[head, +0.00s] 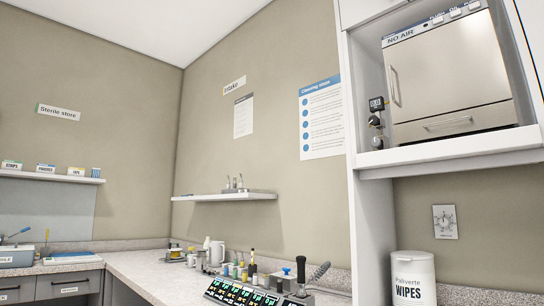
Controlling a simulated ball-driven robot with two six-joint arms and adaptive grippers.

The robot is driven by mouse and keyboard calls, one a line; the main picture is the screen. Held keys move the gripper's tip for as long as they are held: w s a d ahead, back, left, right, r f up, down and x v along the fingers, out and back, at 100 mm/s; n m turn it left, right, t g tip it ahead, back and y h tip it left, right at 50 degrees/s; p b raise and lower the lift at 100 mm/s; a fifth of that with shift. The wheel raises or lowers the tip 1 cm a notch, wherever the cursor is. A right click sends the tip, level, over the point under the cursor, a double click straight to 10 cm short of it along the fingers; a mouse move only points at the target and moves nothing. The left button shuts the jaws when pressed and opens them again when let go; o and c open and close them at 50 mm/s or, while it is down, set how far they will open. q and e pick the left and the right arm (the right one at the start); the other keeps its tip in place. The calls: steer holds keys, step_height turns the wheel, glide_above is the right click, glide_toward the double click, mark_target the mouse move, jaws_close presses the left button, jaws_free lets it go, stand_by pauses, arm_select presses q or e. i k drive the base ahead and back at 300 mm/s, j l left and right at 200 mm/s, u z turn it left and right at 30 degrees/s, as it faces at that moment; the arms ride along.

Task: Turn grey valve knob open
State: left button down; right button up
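A small valve assembly sits in the bay left of the steel autoclave (455,78). It has a square black gauge (377,104) on top and a small round knob (375,121) below it, which looks dark grey. A greyish fitting (378,142) is under the knob. The parts are too small to tell which way the knob is turned. The autoclave door is shut, and a label above it reads "NO AIR". Neither of my grippers shows in this view.
The bay's white shelf (450,151) juts out below the autoclave. A wipes tub (413,278) stands under it, near a wall dial plate (445,222). A counter (150,272) with instruments and a lit display panel (240,292) runs along the left and middle.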

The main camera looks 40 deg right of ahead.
mark_target(375, 142)
steer(key=i+j, duration=0.1)
steer(key=i, duration=0.5)
steer(key=i+j, duration=0.1)
steer(key=i, duration=0.55)
steer(key=i+z, duration=0.25)
steer(key=z, duration=0.2)
steer(key=i+j+z, duration=0.1)
steer(key=z, duration=0.3)
steer(key=i+j+z, duration=0.2)
steer(key=i+z, duration=0.25)
steer(key=j+z, duration=0.2)
steer(key=z, duration=0.25)
steer(key=i+j, duration=0.05)
